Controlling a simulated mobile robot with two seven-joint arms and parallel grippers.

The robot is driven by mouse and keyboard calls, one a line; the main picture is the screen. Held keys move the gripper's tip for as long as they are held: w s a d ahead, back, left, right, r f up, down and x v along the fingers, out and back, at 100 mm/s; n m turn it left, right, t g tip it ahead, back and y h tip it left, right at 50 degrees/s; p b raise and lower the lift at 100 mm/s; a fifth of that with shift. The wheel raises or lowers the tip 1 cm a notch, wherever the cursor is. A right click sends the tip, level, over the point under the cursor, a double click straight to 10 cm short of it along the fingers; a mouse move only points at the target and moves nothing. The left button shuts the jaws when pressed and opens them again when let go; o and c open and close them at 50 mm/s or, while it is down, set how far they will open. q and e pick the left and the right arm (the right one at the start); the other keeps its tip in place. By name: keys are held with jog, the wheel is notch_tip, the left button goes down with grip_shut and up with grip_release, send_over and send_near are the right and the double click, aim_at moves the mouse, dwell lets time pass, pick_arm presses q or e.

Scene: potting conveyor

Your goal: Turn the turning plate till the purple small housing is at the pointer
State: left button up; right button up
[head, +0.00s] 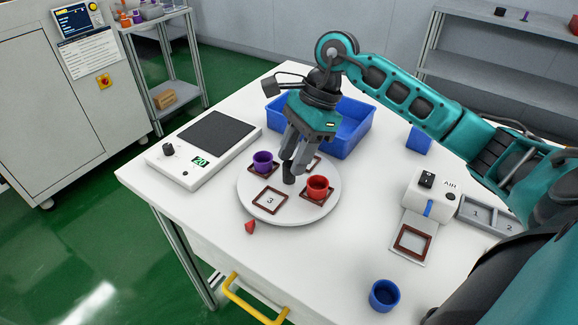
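The white round turning plate (272,213) stands on the table with a dark knob (289,178) at its middle. The purple small housing (263,160) stands in a brown square frame at the plate's back left. A red housing (317,186) stands in a frame at the right. The empty frame marked 3 (269,200) is at the front left, nearest the red pointer (250,227) on the table. My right gripper (291,166) points down with its fingers at the knob. Whether they grip it is unclear. The fourth frame is mostly hidden behind the gripper. My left gripper is not in view.
A blue bin (352,128) is behind the gripper. A white device marked AIR (425,201) is to the right, and a blue cup (384,295) is at the front. The table between plate and cup is clear.

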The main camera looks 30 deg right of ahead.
aim_at(291, 163)
jog(key=shift+x, duration=1.6)
grip_shut()
jog(key=shift+d, duration=0.1)
